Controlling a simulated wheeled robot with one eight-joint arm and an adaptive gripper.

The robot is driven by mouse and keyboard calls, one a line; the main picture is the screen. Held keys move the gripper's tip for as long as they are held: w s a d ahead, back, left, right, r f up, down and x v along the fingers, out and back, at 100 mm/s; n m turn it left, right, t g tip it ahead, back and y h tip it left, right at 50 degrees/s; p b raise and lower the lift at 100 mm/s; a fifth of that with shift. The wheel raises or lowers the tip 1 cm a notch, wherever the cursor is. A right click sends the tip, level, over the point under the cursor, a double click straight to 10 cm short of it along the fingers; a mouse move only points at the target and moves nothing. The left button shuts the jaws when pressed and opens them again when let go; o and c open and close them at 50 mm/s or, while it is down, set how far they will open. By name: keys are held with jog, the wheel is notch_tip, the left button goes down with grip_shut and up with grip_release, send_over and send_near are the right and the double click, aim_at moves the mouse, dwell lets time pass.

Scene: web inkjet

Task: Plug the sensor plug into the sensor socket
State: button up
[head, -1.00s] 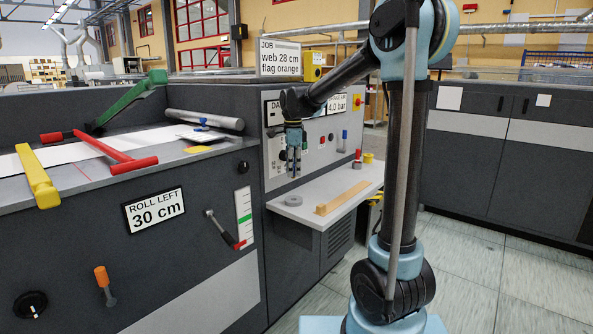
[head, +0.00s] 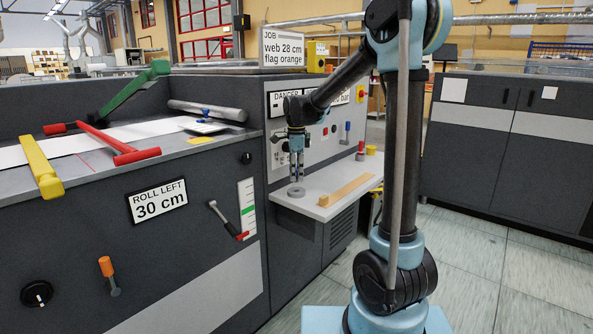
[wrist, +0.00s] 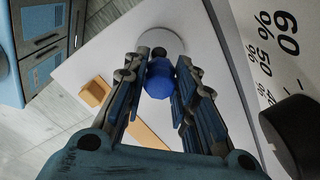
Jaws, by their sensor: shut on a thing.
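My gripper (head: 296,176) points down over the left part of the small shelf, in front of the machine's panel. In the wrist view my gripper (wrist: 163,64) is shut on a blue plug-like piece (wrist: 160,82), which I take for the sensor plug. A dark round end (wrist: 158,52) shows just beyond it. A grey disc (head: 296,192) lies on the shelf under the fingertips; in the wrist view a pale disc (wrist: 178,42) shows behind the plug. Whether the plug touches the disc I cannot tell. I cannot pick out the sensor socket for certain; my arm covers part of the panel.
A wooden bar (head: 347,190) lies on the shelf (head: 318,208), right of my gripper. The upright panel (head: 277,155) with knobs and labels stands close behind. A red piece (head: 360,149) and a yellow cup (head: 370,150) stand at the shelf's far end.

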jog(key=shift+f, duration=1.8)
jog(key=shift+f, duration=0.5)
dwell(1.0)
jog(key=o, duration=1.2)
jog(key=shift+c, duration=0.2)
notch_tip(320, 180, up, 12)
jog(key=shift+f, duration=0.1)
